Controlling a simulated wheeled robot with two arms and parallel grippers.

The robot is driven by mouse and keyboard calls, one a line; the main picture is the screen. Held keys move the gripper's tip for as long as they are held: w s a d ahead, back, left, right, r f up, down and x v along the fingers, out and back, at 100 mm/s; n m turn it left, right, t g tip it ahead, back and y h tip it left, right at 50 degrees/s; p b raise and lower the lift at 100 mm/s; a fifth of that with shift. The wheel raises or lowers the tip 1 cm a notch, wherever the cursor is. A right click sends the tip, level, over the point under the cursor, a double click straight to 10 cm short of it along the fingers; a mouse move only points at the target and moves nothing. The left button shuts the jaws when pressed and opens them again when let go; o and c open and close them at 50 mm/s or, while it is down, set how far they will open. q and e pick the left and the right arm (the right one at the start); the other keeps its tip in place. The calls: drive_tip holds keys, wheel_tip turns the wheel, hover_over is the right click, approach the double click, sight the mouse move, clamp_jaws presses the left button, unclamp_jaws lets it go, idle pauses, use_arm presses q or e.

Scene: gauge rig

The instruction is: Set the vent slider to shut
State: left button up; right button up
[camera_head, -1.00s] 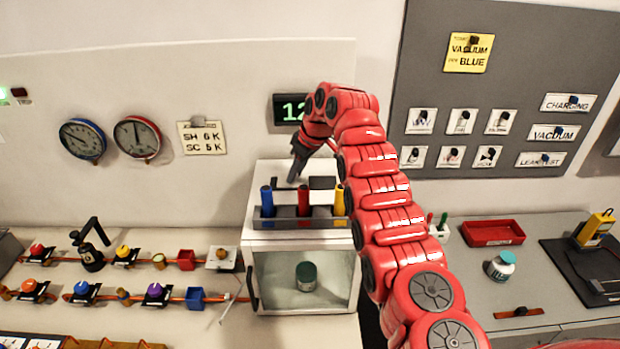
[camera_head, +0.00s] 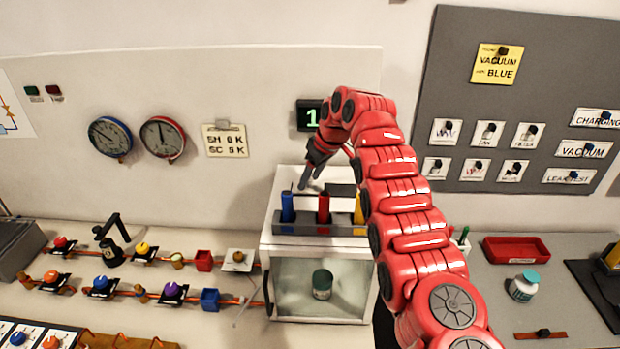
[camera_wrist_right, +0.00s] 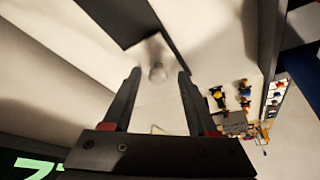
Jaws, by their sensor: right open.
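My right gripper (camera_head: 310,183) reaches over the top of the white box (camera_head: 320,243), behind the blue, red and yellow tool handles. In the right wrist view its two fingers (camera_wrist_right: 159,74) are apart. A blurred grey knob-like shape (camera_wrist_right: 157,58) lies between and beyond the tips, beside a dark bar (camera_wrist_right: 172,30); I cannot tell whether this is the vent slider. In the head view a dark flat piece (camera_head: 341,190) shows on the box top, right of the fingers, partly behind the handles. No slider markings are readable. My left gripper is out of view.
The handle rack (camera_head: 290,229) stands at the box's front top edge. A jar (camera_head: 322,284) is inside the box. Valves and copper pipes (camera_head: 130,292) fill the left bench. A digital display (camera_head: 309,116) is on the wall.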

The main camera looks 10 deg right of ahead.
sight(316, 191)
drive_tip(key=b+v, duration=0.2)
drive_tip(key=v, duration=0.2)
drive_tip(key=shift+r, duration=0.2)
drive_tip(key=p+v, duration=0.4)
drive_tip(key=v, duration=0.8)
drive_tip(key=shift+s+r+p, duration=0.25)
drive_tip(key=shift+p, duration=0.15)
drive_tip(key=shift+d, duration=0.1)
